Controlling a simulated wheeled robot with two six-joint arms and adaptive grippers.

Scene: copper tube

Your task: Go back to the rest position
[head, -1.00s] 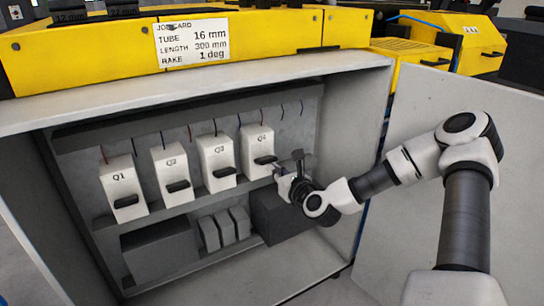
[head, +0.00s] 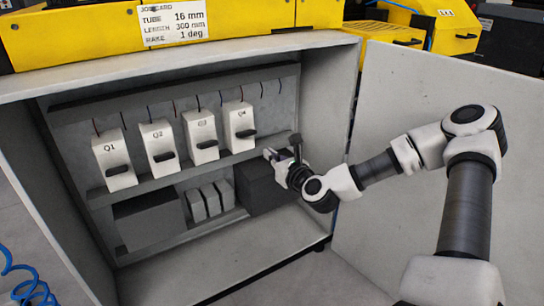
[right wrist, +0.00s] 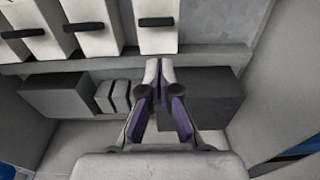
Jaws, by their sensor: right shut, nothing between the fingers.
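My right gripper (head: 284,155) is inside the open cabinet, to the right of and below the breaker Q4 (head: 238,126) and apart from it in the head view. In the right wrist view its fingertips (right wrist: 160,72) meet, with nothing between them. The breakers Q1 (head: 113,160), Q2 (head: 158,147) and Q3 (head: 201,136) stand in a row to the left of Q4, each with a black lever. My left gripper is not in either view.
The cabinet's right wall (head: 327,95) and open door (head: 400,110) stand close to my right arm. Dark boxes (head: 149,221) and small grey blocks (head: 210,200) sit on the lower level. A yellow machine with a job card (head: 173,23) is on top.

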